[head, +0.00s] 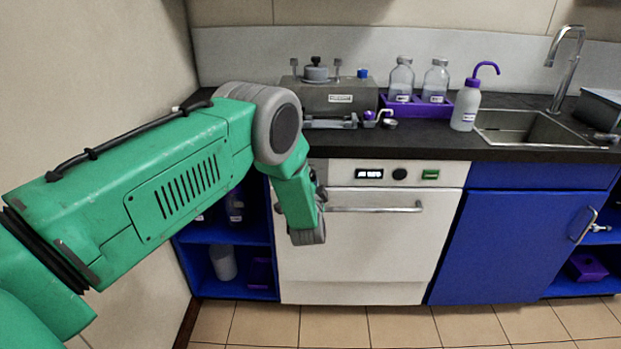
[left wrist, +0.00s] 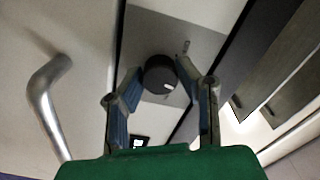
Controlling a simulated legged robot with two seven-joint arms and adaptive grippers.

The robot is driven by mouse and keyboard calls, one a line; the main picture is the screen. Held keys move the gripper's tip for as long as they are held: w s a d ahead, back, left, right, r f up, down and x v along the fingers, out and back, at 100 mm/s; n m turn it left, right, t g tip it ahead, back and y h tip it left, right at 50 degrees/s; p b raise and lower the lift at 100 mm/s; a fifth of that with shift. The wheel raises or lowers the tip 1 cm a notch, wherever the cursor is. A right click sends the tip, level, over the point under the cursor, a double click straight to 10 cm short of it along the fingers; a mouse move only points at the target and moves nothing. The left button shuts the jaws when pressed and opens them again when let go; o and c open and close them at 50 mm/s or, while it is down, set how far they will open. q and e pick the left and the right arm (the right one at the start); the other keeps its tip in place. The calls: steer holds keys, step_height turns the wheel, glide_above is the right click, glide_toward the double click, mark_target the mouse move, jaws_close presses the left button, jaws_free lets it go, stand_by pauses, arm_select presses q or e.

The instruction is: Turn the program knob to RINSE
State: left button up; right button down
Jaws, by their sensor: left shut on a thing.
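The program knob (left wrist: 157,72) is a round black knob on a grey plate (left wrist: 203,42) in the left wrist view. A white mark shows near its lower right rim; I cannot read any RINSE label. My left gripper (left wrist: 160,68) has its two fingers on either side of the knob and is shut on it. In the head view my left gripper (head: 321,194) is mostly hidden behind my green arm, at the upper left of the white appliance (head: 365,245). The knob is hidden there. My right gripper is in neither view.
On the appliance front are a lit display (head: 369,174), another black round control (head: 399,174), a green switch (head: 430,174) and a bar handle (head: 385,209). The handle also shows in the wrist view (left wrist: 45,95). Bottles (head: 401,79) stand on the dark counter (head: 430,140) above.

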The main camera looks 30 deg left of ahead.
arm_select(q)
steer(key=shift+d+m, duration=0.15)
steer(key=shift+m, duration=0.75)
steer(key=o, duration=1.1)
steer(key=shift+w+f, duration=0.15)
steer(key=v, duration=1.2)
